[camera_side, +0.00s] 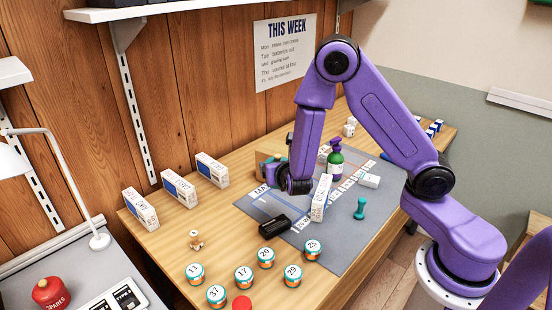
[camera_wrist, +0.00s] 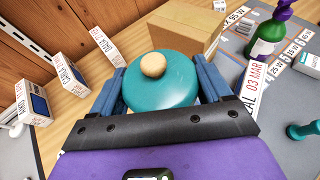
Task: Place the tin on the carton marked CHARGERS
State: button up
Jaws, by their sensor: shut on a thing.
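My gripper (camera_wrist: 158,82) is shut on a round teal tin (camera_wrist: 165,88) with a pale wooden knob on its lid, held between the two blue fingers. In the side view my gripper (camera_side: 276,182) is over the back left of the grey mat, and the teal tin cannot be made out clearly there. A brown carton (camera_wrist: 190,28) stands just beyond the tin in the wrist view. It also shows partly behind my gripper in the side view (camera_side: 262,158). I cannot read CHARGERS on any carton.
White boxes (camera_side: 180,188) stand along the wall side. A green bottle (camera_side: 335,160), an upright white box (camera_side: 321,198), a black case (camera_side: 286,224) and a teal stamp (camera_side: 360,208) are around the mat (camera_side: 340,255). Numbered tins (camera_side: 243,278) stand at the front. A red SPARES tin (camera_side: 51,293) is far left.

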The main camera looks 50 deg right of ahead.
jog(key=d+r+m+h, duration=0.1)
jog(key=d+r, duration=1)
jog(key=d, duration=0.1)
send_over(280, 149)
jog(key=shift+g, duration=0.3)
jog(key=f, duration=0.8)
jog(key=shift+s+f, duration=0.35)
jog(key=shift+s, duration=0.05)
jog(key=shift+w+f, duration=0.15)
jog(key=shift+f, duration=0.8)
jog(key=shift+w+f, duration=0.15)
jog(key=shift+f, duration=0.8)
jog(key=shift+f, duration=0.15)
jog(key=o, duration=1.1)
jog(key=shift+c, duration=0.2)
